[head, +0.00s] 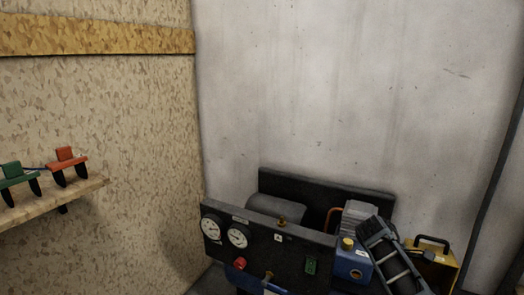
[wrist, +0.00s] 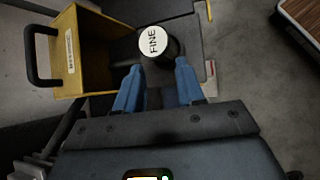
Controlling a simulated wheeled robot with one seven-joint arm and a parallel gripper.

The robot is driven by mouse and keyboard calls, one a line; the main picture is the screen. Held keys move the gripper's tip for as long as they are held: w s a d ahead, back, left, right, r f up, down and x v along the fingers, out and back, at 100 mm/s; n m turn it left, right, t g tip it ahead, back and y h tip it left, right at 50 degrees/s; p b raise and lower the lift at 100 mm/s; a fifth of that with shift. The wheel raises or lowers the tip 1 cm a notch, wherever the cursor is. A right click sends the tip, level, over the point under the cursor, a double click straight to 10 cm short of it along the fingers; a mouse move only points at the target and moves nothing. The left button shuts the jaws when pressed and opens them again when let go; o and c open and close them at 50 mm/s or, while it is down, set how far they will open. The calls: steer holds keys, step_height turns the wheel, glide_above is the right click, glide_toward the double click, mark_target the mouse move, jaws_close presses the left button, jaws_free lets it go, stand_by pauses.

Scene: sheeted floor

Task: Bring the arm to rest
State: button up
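My gripper (wrist: 160,72) shows in the wrist view with its two blue fingers spread apart. A dark can with a white lid marked "FINE" (wrist: 153,41) stands just past the fingertips, near the gap between them. The fingers do not look closed on it, though whether a finger touches its side is hard to tell. In the head view my gripper cannot be made out clearly.
A yellow box with a black handle (wrist: 70,50) is left of the can; it also shows in the head view (head: 435,268). A dark machine with gauges (head: 265,238) stands by the wall. A shelf (head: 60,200) holds green and orange clamps.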

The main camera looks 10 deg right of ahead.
steer(key=s+a+f+t+y, duration=0.1)
steer(key=s+a+f+t, duration=0.1)
steer(key=s+a+f, duration=0.45)
steer(key=s+a+f+t+y, duration=0.1)
steer(key=s+a+f+t, duration=0.15)
steer(key=f, duration=0.65)
steer(key=s+a+f+m+t+y, duration=0.1)
steer(key=s+a+m+t, duration=0.1)
steer(key=s+a, duration=0.45)
steer(key=s+a+f+m+t+y, duration=0.1)
steer(key=s+a+t, duration=0.2)
steer(key=s, duration=0.6)
steer(key=s+a+r+m+t+y, duration=0.1)
steer(key=s+a+r+m+t, duration=0.15)
steer(key=s+r, duration=0.4)
steer(key=s+a+r+m+t+y, duration=0.1)
steer(key=s+a+r+y, duration=0.15)
steer(key=s+r, duration=0.4)
steer(key=s+r+m+t, duration=0.2)
steer(key=s+r, duration=0.3)
steer(key=r, duration=0.5)
steer(key=s+r+m+t, duration=0.2)
steer(key=s+r, duration=0.3)
steer(key=r, duration=0.5)
steer(key=shift+a, duration=0.45)
steer(key=shift+s+d, duration=0.1)
steer(key=shift+d, duration=0.05)
